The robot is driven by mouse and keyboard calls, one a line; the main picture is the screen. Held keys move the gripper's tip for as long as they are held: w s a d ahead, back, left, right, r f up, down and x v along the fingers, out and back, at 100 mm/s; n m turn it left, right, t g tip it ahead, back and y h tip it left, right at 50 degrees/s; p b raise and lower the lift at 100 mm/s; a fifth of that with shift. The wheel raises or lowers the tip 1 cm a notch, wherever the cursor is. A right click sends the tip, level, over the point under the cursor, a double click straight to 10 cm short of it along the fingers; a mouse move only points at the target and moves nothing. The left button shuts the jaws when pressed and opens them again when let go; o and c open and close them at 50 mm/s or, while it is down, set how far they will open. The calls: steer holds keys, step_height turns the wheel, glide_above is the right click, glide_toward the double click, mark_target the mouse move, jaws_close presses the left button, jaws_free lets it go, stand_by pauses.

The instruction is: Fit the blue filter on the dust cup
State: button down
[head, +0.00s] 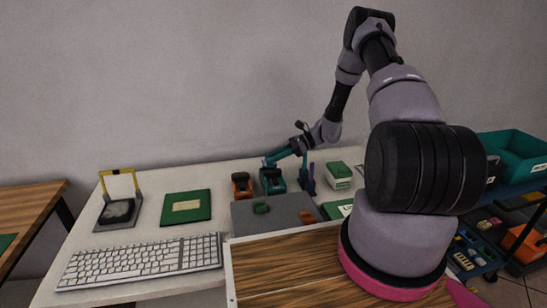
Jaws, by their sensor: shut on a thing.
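My gripper (285,155) is at the end of my arm, low over the back of the white table, above a teal and dark unit (272,181). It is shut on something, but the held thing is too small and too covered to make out. A dark blue piece (306,181) shows just right of the teal unit, below my wrist. I cannot tell if it is the blue filter, or if it touches my gripper. An orange and dark unit (242,186) stands left of the teal one. I cannot tell which unit has the dust cup.
A green-and-white box (339,175) stands at right. A keyboard (140,260), green board (186,207) and yellow-framed stand (118,200) are at left. A wall is behind.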

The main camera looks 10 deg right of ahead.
steer(key=shift+s+f, duration=0.1)
steer(key=shift+f, duration=0.1)
steer(key=shift+f, duration=0.7)
steer(key=c, duration=0.7)
jaws_free()
steer(key=shift+r, duration=0.25)
steer(key=shift+r, duration=0.9)
steer(key=shift+r, duration=0.1)
